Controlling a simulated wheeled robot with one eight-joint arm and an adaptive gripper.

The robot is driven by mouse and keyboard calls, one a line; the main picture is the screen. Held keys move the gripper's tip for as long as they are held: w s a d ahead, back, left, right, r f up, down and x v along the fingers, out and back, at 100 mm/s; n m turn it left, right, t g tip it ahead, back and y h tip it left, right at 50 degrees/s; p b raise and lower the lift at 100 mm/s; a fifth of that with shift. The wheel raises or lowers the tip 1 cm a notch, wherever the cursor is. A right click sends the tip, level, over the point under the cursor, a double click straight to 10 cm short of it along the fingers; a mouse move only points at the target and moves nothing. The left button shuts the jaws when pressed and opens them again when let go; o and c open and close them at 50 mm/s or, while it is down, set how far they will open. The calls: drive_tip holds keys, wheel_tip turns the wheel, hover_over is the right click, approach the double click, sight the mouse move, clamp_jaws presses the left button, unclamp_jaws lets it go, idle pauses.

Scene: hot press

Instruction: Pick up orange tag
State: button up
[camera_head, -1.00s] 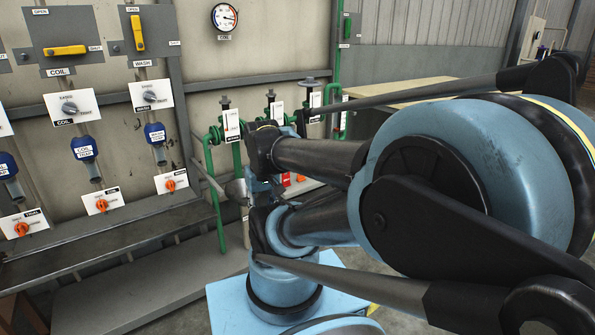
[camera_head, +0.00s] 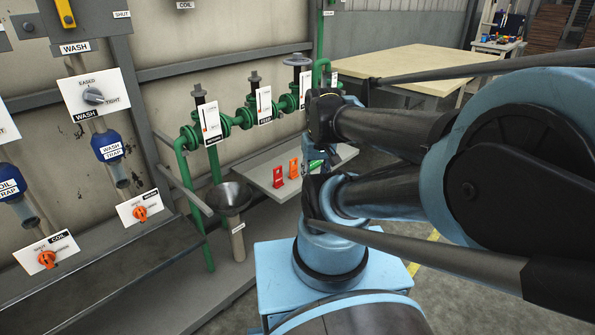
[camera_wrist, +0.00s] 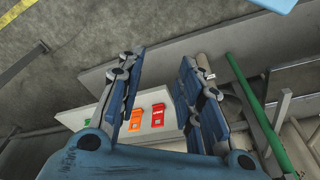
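The orange tag (camera_head: 293,168) stands on a light grey shelf (camera_head: 262,173) below the green valves, between a red tag (camera_head: 278,177) and a green tag (camera_head: 315,166). In the wrist view, the orange tag (camera_wrist: 158,116) shows between my two blue fingers, with the red tag (camera_wrist: 182,115) to its right, near the right finger. The green tag is partly hidden by the left finger. My gripper (camera_wrist: 159,65) is open and empty, with its fingers apart from the tags. In the head view my arm hides the gripper.
A metal funnel (camera_head: 229,196) stands left of the shelf. Green pipes and valves (camera_head: 246,117) run along the wall above it. A wall panel with knobs is at the left. A wooden table (camera_head: 425,66) stands at the back right.

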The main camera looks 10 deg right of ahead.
drive_tip(key=w+r+m, duration=0.3)
drive_tip(key=w+r, duration=0.3)
drive_tip(key=w, duration=0.3)
drive_tip(key=m+g, duration=0.2)
drive_tip(key=m, duration=0.6)
hover_over(294, 175)
wheel_tip(294, 175, down, 14)
drive_tip(key=f, duration=1.6)
drive_tip(key=shift+w+f, duration=0.3)
drive_tip(key=shift+c, duration=0.3)
clamp_jaws()
